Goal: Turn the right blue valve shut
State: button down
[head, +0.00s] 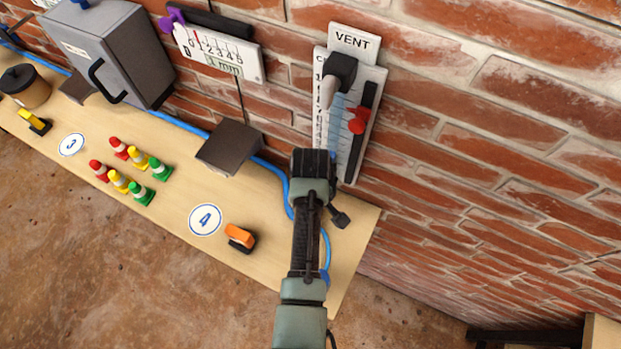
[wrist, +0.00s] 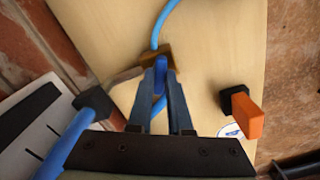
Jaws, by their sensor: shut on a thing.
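My gripper (wrist: 160,66) is shut on the blue valve handle (wrist: 160,82) in the wrist view. The handle stands between the two dark fingers and points along them, so most of its length is covered. A brown-brass valve body (wrist: 142,76) lies behind the fingertips. The blue hose (wrist: 164,20) runs up from it over the wooden board. In the head view my arm hides the fingertips and the held handle. The angle of the handle against the hose is hard to tell.
An orange-and-black block (head: 240,237) lies near the round "4" label (head: 205,220). A VENT panel (head: 348,120) with a red slider knob (head: 357,122) is on the brick wall beside my arm. A dark sloped block (head: 230,147) and several small coloured cones (head: 139,158) stand further left.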

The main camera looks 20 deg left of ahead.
jog(key=m+p, duration=0.2)
jog(key=m, duration=0.4)
jog(key=shift+r, duration=0.15)
jog(key=m+p, duration=0.1)
jog(key=m, duration=0.5)
jog(key=shift+m, duration=0.3)
jog(key=shift+w, duration=0.1)
jog(key=c, duration=0.8)
grip_release()
jog(key=shift+c, duration=0.2)
notch_tip(320, 180, up, 13)
jog(key=b, duration=0.1)
jog(key=shift+f, duration=0.2)
